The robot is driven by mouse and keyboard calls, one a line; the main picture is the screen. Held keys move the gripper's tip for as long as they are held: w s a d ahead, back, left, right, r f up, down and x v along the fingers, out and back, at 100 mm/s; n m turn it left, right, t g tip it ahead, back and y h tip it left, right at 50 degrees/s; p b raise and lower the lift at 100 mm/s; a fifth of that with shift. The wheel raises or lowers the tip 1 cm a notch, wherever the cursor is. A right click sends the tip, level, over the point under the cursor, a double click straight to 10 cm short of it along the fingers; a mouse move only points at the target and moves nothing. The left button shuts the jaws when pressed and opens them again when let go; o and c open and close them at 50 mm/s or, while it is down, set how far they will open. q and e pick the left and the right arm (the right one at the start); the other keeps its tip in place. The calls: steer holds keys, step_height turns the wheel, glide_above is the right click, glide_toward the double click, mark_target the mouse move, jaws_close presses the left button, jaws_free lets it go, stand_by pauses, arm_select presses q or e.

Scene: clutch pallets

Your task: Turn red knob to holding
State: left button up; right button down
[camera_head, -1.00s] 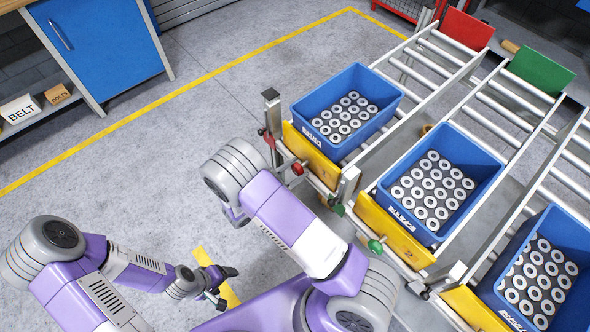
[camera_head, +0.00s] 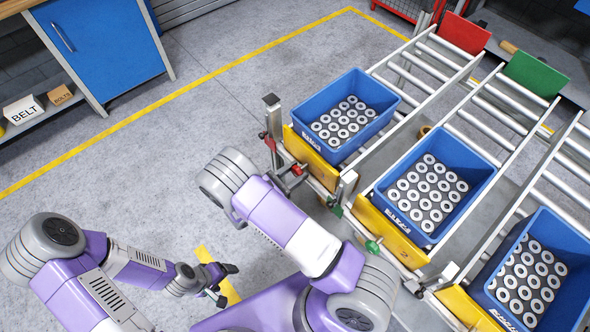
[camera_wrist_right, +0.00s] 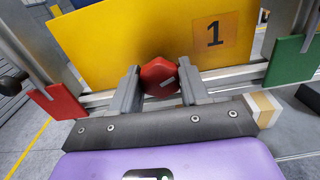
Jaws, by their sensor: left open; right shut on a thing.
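The red knob (camera_wrist_right: 159,76) is mounted low on the yellow plate marked 1 (camera_wrist_right: 206,33). A short grey mark shows on its face, pointing to the right. In the wrist view my right gripper (camera_wrist_right: 158,80) has one finger on each side of the knob and is shut on it. In the head view the red knob (camera_head: 297,170) is at the near end of the left roller lane, with my right gripper (camera_head: 291,180) at it. My left gripper (camera_head: 224,284) is open and empty over the floor, away from the lanes.
Blue crates with metal rings stand on the lanes: left (camera_head: 382,118), middle (camera_head: 467,174) and right (camera_head: 568,283). A green knob (camera_head: 373,246) is on the middle lane. A red flap (camera_wrist_right: 56,102) and a green flap (camera_wrist_right: 294,58) flank the gripper. Floor on the left is clear.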

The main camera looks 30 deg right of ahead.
steer(key=shift+r+n+p, duration=0.1)
steer(key=shift+n+p, duration=0.4)
steer(key=shift+n, duration=0.6)
steer(key=c, duration=0.6)
jaws_free()
steer(key=shift+o, duration=0.2)
steer(key=shift+a, duration=0.15)
steer(key=p+v, duration=0.1)
steer(key=v, duration=0.6)
steer(key=shift+a, duration=0.15)
